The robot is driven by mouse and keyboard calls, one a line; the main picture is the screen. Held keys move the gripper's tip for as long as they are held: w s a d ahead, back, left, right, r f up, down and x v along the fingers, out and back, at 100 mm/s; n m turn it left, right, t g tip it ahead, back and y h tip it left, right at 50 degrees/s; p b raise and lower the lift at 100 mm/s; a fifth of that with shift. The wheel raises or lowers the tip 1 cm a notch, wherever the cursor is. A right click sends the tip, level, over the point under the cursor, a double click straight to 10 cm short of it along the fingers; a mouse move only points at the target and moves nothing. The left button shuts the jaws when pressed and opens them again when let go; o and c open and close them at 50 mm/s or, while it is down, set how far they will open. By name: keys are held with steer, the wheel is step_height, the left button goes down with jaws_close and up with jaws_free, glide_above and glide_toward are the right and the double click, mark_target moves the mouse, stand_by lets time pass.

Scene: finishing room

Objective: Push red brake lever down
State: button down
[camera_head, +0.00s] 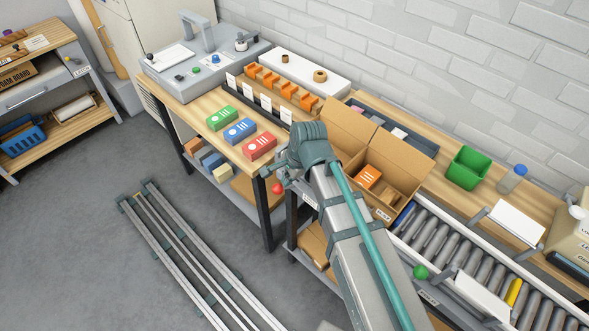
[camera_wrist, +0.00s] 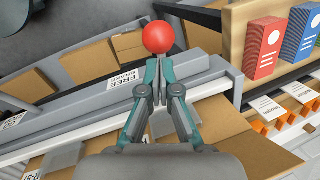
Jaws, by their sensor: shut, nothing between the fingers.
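The red brake lever's round knob (camera_head: 277,188) shows at the front edge of the benches, just past the end of my arm in the head view. In the wrist view the red knob (camera_wrist: 158,37) is at the top centre, with a short grey stem partly hidden behind my fingers. My gripper (camera_wrist: 156,62) is shut and empty, its fingertips right below the knob in the picture. I cannot tell whether they touch it. In the head view my gripper (camera_head: 284,177) is close to the knob and partly hidden by my wrist.
An open cardboard box (camera_head: 397,173) stands right of my arm. Red (camera_head: 259,147), blue (camera_head: 239,131) and green (camera_head: 222,118) boxes lie on the left bench. A roller conveyor (camera_head: 455,255) with a green knob (camera_head: 420,272) is at right. Metal rails (camera_head: 185,255) lie on the open floor.

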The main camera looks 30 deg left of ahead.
mark_target(278, 194)
steer(key=shift+s+a+f, duration=0.1)
steer(key=shift+s+f, duration=0.05)
stand_by(0.3)
steer(key=shift+t, duration=0.7)
steer(key=s+f+b, duration=0.1)
steer(key=s+a+f+b, duration=0.1)
steer(key=s+f, duration=0.1)
steer(key=shift+s+f+b, duration=0.2)
steer(key=shift+s+b, duration=0.05)
steer(key=shift+b, duration=0.1)
steer(key=shift+r, duration=0.1)
